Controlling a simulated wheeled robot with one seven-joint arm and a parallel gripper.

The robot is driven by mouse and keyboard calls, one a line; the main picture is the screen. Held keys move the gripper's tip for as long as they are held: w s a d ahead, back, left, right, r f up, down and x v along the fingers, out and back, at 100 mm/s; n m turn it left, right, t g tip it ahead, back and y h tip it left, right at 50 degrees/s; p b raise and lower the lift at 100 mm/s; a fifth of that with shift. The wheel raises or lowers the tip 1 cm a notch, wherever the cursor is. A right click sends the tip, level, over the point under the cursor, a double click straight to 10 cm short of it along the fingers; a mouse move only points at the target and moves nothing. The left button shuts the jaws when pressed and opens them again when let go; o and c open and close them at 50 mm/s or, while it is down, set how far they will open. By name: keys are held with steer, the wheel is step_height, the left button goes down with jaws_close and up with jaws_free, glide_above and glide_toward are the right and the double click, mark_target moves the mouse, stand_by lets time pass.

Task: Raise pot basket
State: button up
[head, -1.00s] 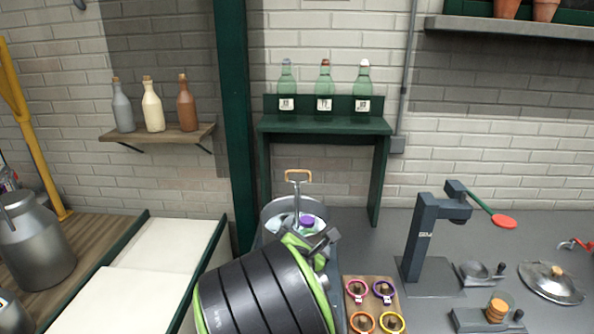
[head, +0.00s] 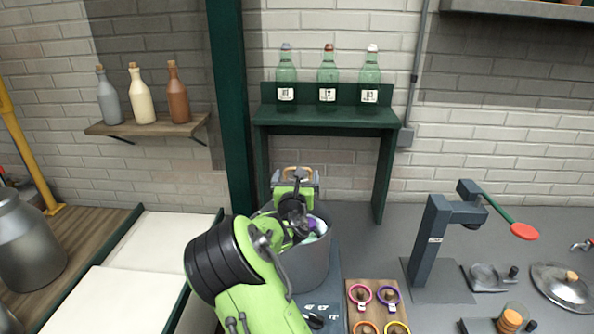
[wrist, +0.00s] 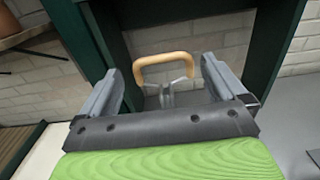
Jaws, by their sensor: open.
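The pot (head: 308,262) is a grey metal cylinder standing on the counter below the green shelf. Its basket has a tan, arch-shaped handle (head: 297,171) on a metal stem rising above the pot; the handle also shows in the wrist view (wrist: 163,64). Purple and pale items show inside the pot, partly hidden by my arm. My gripper (head: 297,178) is at the handle, above the pot. In the wrist view its two grey fingers (wrist: 165,75) are open, one on each side of the handle, with gaps to both sides.
A green shelf (head: 325,117) with three green bottles stands behind the pot. A wooden board (head: 376,292) with coloured rings lies right of the pot. A dark lever press (head: 432,240) stands further right. White panels (head: 165,243) lie left.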

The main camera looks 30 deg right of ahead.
steer(key=x, duration=0.3)
steer(key=shift+w+d, duration=0.2)
steer(key=shift+w, duration=0.05)
steer(key=shift+c, duration=0.2)
steer(key=c, duration=1.2)
steer(key=shift+r, duration=0.1)
